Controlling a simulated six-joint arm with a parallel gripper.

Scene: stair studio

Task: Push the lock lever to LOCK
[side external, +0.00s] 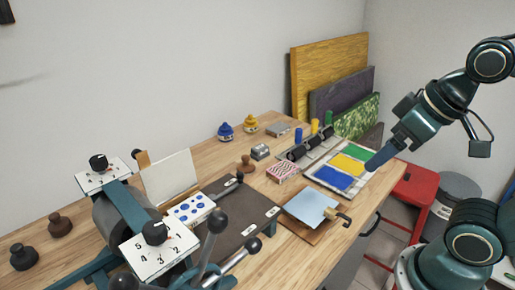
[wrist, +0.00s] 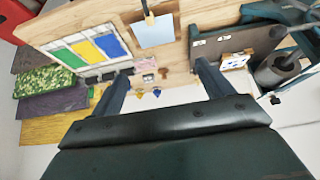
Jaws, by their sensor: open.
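A dark brown flat bed (side external: 232,210) belongs to the press at the left of the table in the side view. A short black-knobbed lever (side external: 228,187) lies near its back edge; I cannot read a LOCK mark or tell for sure that this is the lock lever. Small pale labels sit on the bed, too small to read. The bed shows at the upper right of the wrist view (wrist: 250,42). My gripper (side external: 372,166) is above the right end of the table, well away from the bed. In the wrist view my gripper (wrist: 160,72) has its fingers wide apart, with nothing between them.
Blue, yellow and green ink slabs (side external: 352,163) lie below my gripper. A clamped board with a pale blue sheet (side external: 310,207) is between them and the bed. Numbered dials (side external: 157,235) and long knobbed handles (side external: 218,222) stand at the press. A red stool (side external: 414,188) is at right.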

